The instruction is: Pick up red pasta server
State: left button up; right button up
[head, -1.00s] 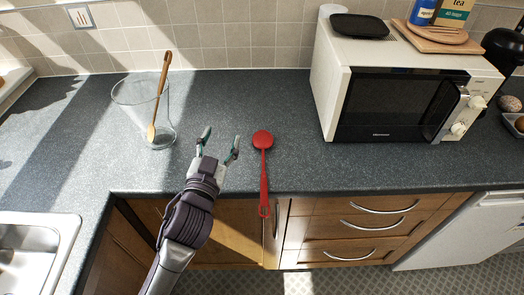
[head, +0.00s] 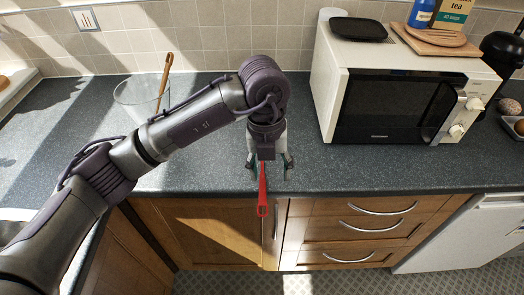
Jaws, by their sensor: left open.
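The red pasta server (head: 263,194) lies on the dark counter with its handle sticking out over the front edge. Only the handle shows now; its head is hidden behind my left arm and gripper. My left gripper (head: 268,172) points toward the front edge, directly over the server. Its two fingers are apart, one on each side of the red handle. I cannot tell how high the fingertips are above the counter. My right gripper is not in view.
A glass container (head: 138,97) with a wooden spoon (head: 165,75) stands at the back left, partly behind my arm. A white microwave (head: 400,105) stands to the right. Wooden drawers (head: 350,232) lie below the counter edge. The counter (head: 390,165) before the microwave is clear.

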pick_arm(q)
jog(key=a+y, duration=0.1)
jog(key=a, duration=0.1)
jog(key=p, duration=0.2)
send_over(263, 202)
jog(key=f, duration=0.7)
jog(key=shift+s+a+f, duration=0.1)
jog(key=shift+s+f, duration=0.1)
jog(key=shift+f, duration=0.05)
notch_tip(263, 202, down, 5)
jog(key=p, duration=0.2)
jog(key=shift+w+r+p, duration=0.15)
jog(key=shift+p, duration=0.15)
jog(key=shift+f, duration=0.55)
grip_shut()
jog(key=shift+r, duration=0.1)
